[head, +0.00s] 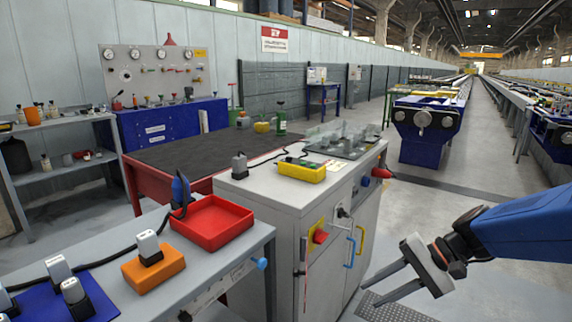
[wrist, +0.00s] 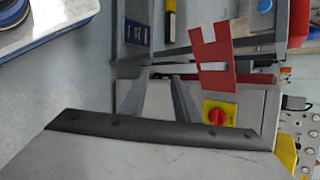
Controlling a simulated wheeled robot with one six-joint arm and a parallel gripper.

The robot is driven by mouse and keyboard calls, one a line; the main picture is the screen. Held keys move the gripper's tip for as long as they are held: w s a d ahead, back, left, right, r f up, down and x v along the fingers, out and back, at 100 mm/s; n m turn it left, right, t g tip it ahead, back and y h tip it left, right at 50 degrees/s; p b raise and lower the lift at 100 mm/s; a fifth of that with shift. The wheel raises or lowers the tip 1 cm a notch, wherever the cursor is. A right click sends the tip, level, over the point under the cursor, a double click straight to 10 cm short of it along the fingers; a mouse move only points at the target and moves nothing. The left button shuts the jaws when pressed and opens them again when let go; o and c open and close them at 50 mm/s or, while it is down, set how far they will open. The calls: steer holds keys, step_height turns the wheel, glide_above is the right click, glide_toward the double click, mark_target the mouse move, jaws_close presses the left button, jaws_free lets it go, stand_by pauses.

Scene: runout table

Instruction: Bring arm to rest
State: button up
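My gripper (head: 383,284) is at the lower right in the head view, at the end of my blue arm. Its two grey fingers point left and stand apart with nothing between them. In the wrist view the gripper (wrist: 160,78) also shows two spread fingers with a gap between. It hangs in the air in front of the white cabinet (head: 290,235), to the right of it. I see no contact between the fingers and the cabinet.
The cabinet front carries a red knob on a yellow plate (head: 319,236) and blue and yellow handles. A grey bench (head: 215,275) with a red tray (head: 212,222) and an orange block (head: 153,267) stands left. Open floor (head: 470,215) lies behind my arm. A blue machine (head: 430,130) stands farther back.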

steer(key=s+d+n+t+h, duration=0.1)
steer(key=s+d+n+h, duration=0.2)
steer(key=s, duration=0.3)
steer(key=s+d+r+n+t+h, duration=0.1)
steer(key=s+d+n+t+h, duration=0.1)
steer(key=s+d+n+h, duration=0.2)
steer(key=shift+s+d+r+t+h, duration=0.25)
steer(key=shift+s+r+t+h, duration=0.05)
steer(key=shift+s+h, duration=0.95)
stand_by(0.4)
